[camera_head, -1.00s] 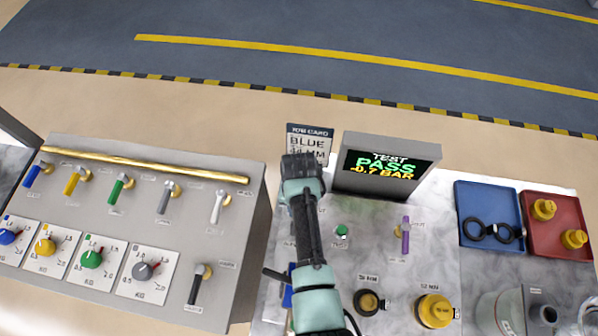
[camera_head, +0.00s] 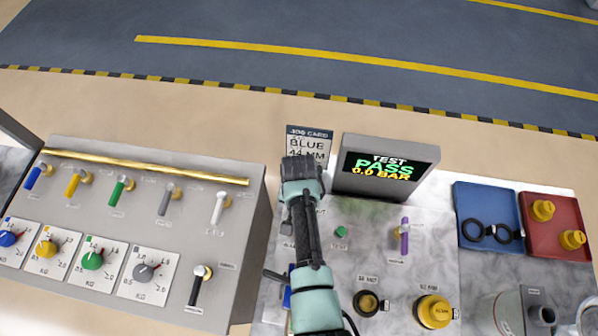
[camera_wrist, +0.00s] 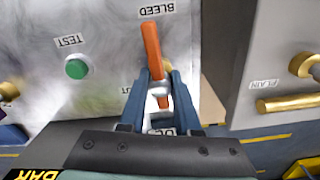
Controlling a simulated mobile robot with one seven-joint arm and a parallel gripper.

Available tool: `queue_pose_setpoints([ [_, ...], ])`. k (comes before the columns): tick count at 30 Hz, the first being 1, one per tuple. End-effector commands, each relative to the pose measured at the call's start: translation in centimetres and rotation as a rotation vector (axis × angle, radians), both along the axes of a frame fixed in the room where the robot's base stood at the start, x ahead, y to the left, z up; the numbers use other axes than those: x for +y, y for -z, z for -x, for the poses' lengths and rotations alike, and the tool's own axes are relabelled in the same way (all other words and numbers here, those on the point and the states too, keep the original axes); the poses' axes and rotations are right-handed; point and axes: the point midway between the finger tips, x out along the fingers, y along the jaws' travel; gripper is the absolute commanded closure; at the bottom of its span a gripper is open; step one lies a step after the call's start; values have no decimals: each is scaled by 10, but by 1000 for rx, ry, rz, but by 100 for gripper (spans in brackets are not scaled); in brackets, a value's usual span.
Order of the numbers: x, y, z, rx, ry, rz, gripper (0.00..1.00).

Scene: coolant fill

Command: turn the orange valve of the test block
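The orange valve (camera_wrist: 151,46) has a long lever, pointing toward the BLEED label in the wrist view. My gripper (camera_wrist: 157,74) is around this lever, one blue-grey finger on each side, and looks closed on it with little or no gap. In the head view my arm and gripper (camera_head: 301,170) cover the orange valve. The test block (camera_head: 365,215) is pale and marbled. Its screen (camera_head: 381,165) reads TEST PASS, 0.0 BAR.
A green TEST button (camera_head: 341,231) and a purple lever (camera_head: 404,236) are to the right of my gripper. A grey panel (camera_head: 120,215) with coloured levers and dials stands at the left. Blue (camera_head: 487,201) and red (camera_head: 570,250) trays lie at the right.

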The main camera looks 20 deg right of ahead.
Motion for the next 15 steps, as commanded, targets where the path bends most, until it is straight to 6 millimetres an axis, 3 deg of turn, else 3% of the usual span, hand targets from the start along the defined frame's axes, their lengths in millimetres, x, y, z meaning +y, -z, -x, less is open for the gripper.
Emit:
queue_pose_setpoints([
  [1, -1, -2, -2, -6, 0, 3, 61],
  [5, -1, -1, -1, -3, -1, 2, 38],
  [15, 0, -2, -1, -1, -1, 1, 38],
])
